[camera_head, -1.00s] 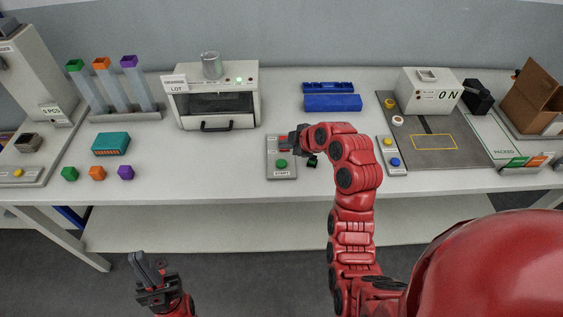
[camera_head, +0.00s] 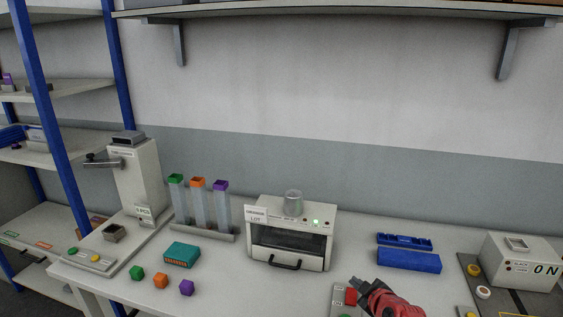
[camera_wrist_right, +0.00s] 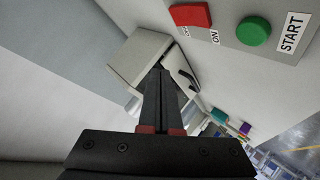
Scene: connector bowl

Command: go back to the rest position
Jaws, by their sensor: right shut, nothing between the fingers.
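My right gripper (camera_head: 357,284) is at the bottom of the head view, over the front of the bench beside the control box (camera_head: 340,298). Its fingers are shut with nothing between them. In the right wrist view the closed dark fingers (camera_wrist_right: 160,80) point toward the white oven-like machine (camera_wrist_right: 140,55). The control box with a red button (camera_wrist_right: 190,15), a green button (camera_wrist_right: 254,31) and a START label shows at the upper right of that view, apart from the fingers. My left gripper is not in view.
The white machine (camera_head: 290,222) with a metal cup on top stands behind. Green, orange and purple tubes (camera_head: 199,205), a teal box (camera_head: 182,254) and several coloured cubes are left. Blue trays (camera_head: 408,260) and the ON machine (camera_head: 522,260) are right. A wall shelf (camera_head: 340,10) hangs above.

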